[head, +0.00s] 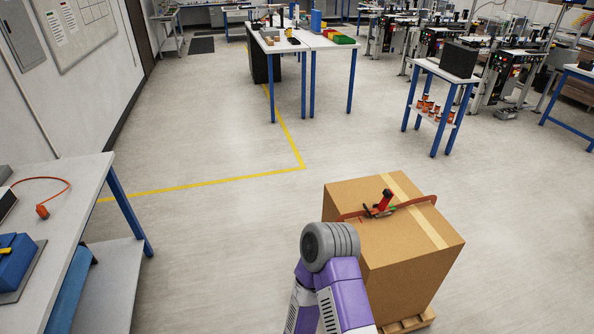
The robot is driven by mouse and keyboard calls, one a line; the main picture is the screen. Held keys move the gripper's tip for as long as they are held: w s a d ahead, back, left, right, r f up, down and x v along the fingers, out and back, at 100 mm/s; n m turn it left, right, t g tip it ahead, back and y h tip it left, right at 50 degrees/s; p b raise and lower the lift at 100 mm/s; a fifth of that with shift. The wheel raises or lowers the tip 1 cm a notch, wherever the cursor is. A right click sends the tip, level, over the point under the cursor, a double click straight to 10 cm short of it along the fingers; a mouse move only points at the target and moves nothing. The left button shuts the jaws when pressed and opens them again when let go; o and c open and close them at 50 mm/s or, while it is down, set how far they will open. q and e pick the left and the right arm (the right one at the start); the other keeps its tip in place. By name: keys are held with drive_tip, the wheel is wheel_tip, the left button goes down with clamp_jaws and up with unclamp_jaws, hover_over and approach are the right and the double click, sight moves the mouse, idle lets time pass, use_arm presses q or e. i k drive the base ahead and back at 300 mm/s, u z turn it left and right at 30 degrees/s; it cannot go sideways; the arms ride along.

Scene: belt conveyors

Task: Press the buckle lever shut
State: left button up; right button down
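A buckle with a red lever (383,202) sits on top of a brown cardboard box (415,270). The lever stands up at a slant from the buckle, and a small green part (393,209) shows beside its foot. An orange-brown strap (420,201) runs across the box top through the buckle. It arches a little over the right side, and its left end runs toward the box edge. A purple and grey arm link of mine rises in front of the box and covers part of its left face. Neither gripper shows.
The box stands on a wooden pallet (408,324). A workbench (75,185) with a blue case (14,262) and an orange cable (45,180) is at the left. Farther back are a table (320,42) and a small stand (440,70). The floor around the box is clear.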

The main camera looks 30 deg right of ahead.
sight(388, 194)
drive_tip(key=z, duration=0.1)
drive_tip(key=i, duration=1.4)
drive_tip(key=z, duration=0.85)
